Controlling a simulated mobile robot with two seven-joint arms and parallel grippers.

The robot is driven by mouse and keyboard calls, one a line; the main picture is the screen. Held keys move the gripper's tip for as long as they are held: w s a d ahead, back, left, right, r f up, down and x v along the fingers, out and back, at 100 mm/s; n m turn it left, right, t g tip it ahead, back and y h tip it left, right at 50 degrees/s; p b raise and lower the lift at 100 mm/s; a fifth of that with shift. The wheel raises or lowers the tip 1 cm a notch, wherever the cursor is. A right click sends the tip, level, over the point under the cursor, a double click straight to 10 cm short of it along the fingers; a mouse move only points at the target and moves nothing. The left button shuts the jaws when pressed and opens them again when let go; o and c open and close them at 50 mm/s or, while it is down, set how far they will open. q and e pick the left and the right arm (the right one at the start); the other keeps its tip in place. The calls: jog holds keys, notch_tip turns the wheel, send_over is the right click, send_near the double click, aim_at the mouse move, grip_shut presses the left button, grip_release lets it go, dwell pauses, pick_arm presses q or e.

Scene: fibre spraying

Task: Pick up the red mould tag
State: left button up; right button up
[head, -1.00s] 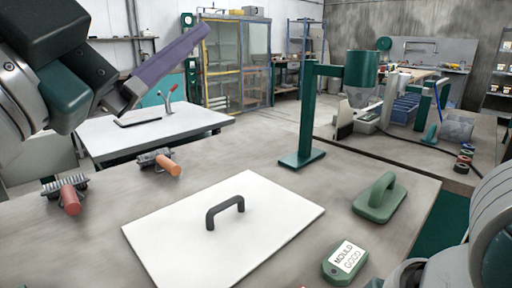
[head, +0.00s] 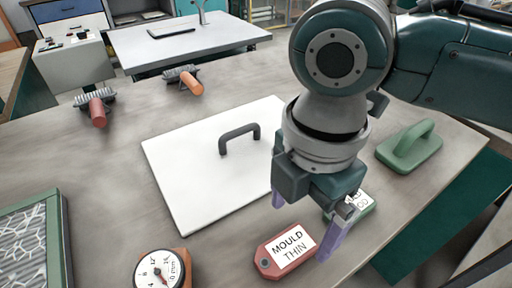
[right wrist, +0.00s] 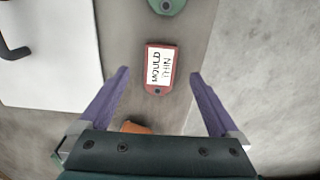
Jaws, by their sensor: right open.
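The red mould tag (head: 286,251), labelled "MOULD THIN", lies flat on the table near its front edge. My right gripper (head: 301,229) is open and empty, pointing down just behind and over the tag, with purple fingers spread. In the right wrist view the red tag (right wrist: 160,68) shows between and slightly beyond the two open fingertips (right wrist: 160,74), untouched as far as I can see. A green tag (head: 364,205) lies behind the gripper and is partly hidden by it. My left gripper is out of view.
A white board with a dark handle (head: 190,190) lies left of the tag. A round dial gauge (head: 160,270) stands at the front. A green handled block (head: 410,148) sits to the right. Two brush rollers (head: 97,108) lie at the back left.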

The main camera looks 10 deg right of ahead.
aim_at(291, 245)
jog(key=f, duration=0.4)
jog(key=shift+s+a, duration=0.2)
jog(key=shift+a, duration=0.2)
jog(key=shift+f+b, duration=0.3)
jog(key=shift+f, duration=0.3)
jog(key=c, duration=1.4)
